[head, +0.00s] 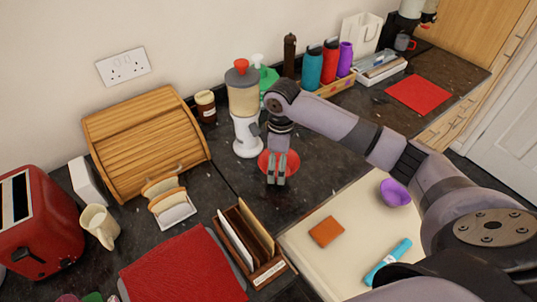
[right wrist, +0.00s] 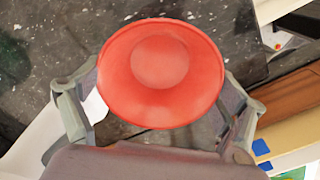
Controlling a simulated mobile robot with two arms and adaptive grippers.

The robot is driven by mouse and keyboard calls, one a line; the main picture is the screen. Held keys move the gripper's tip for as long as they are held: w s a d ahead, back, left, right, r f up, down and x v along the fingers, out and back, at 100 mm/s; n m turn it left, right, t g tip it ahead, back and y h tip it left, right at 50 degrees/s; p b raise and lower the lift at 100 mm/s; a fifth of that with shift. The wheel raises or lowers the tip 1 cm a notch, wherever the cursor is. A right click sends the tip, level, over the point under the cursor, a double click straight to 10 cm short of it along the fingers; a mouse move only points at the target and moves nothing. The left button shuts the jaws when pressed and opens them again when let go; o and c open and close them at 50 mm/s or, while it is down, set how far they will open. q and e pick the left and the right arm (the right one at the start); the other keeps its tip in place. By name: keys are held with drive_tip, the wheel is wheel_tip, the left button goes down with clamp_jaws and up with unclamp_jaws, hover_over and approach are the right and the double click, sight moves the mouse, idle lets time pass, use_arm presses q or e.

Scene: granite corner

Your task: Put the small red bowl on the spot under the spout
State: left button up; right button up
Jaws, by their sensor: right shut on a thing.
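The small red bowl (head: 292,159) is held by my right gripper (head: 277,180), whose fingers partly cover it in the head view. In the right wrist view the bowl (right wrist: 160,75) fills the middle, with a finger at each side. A dispenser with a red knob, a clear body and a white base (head: 247,142) stands just left of the gripper. The bowl is to the right of the dispenser's base; whether it touches the counter I cannot tell. The spout and the spot under it are not clear, partly behind my wrist. My left gripper is not in view.
A jar (head: 205,106), a bread box (head: 145,140) and a toast rack (head: 170,205) are left. A divided wooden holder (head: 250,240) and a cream board (head: 345,260) are in front. Dark counter is free around the bowl.

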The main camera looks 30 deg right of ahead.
sight(269, 154)
drive_tip(key=w, duration=0.4)
drive_tip(key=shift+a+r+p, duration=0.15)
drive_tip(key=shift+a+p, duration=0.2)
drive_tip(key=shift+w, duration=0.4)
wheel_tip(269, 154, down, 3)
drive_tip(key=shift+p, duration=0.9)
drive_tip(key=shift+w+f, duration=0.1)
drive_tip(key=shift+f, duration=0.25)
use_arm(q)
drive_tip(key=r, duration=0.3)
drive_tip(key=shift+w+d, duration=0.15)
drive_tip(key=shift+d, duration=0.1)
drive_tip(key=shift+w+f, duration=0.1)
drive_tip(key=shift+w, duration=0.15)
use_arm(e)
drive_tip(key=o, duration=1.1)
drive_tip(key=shift+f, duration=0.1)
drive_tip(key=shift+c, duration=0.2)
